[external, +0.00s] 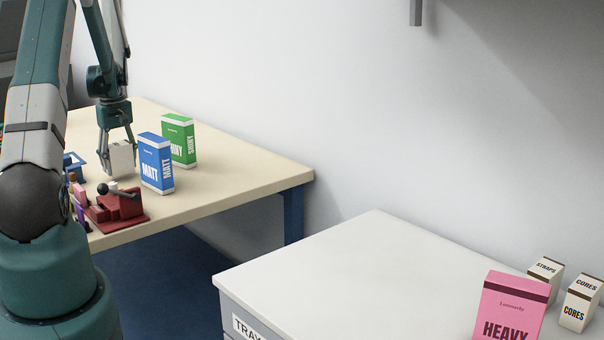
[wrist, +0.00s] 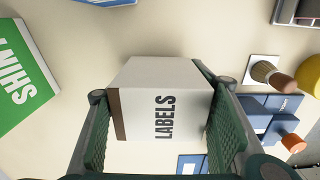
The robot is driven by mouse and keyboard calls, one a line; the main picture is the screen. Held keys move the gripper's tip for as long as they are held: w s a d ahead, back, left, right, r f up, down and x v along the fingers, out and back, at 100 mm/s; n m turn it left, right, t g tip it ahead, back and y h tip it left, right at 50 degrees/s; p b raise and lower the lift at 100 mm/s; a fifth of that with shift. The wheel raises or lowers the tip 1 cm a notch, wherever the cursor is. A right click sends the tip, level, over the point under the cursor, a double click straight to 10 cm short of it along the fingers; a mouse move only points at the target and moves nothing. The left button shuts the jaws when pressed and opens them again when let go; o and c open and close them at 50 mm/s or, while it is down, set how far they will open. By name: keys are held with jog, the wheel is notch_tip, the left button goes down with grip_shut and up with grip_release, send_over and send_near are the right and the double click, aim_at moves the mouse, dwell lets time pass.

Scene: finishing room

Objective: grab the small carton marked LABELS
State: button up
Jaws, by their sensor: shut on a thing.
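The small carton marked LABELS (wrist: 160,98) is off-white with a brown band, and it fills the middle of the wrist view between my two fingers. In the external view the same pale carton (external: 122,158) is at the far table, partly hidden by my fingers. My gripper (external: 117,150) points down and is shut on the carton. In the wrist view the green pads of my gripper (wrist: 160,135) lie along its two sides. I cannot tell whether the carton touches the tabletop.
Blue MATT box (external: 157,163) and green SHINY box (external: 178,140) stand right of the carton. A red device (external: 118,206) with a black knob is in front. A white-topped cabinet (external: 340,262) at right holds a pink HEAVY box (external: 511,306), a STRAPS carton (external: 545,268) and a CORES carton (external: 580,303).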

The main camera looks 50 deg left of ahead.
aim_at(117, 144)
jog(key=shift+r, duration=3.95)
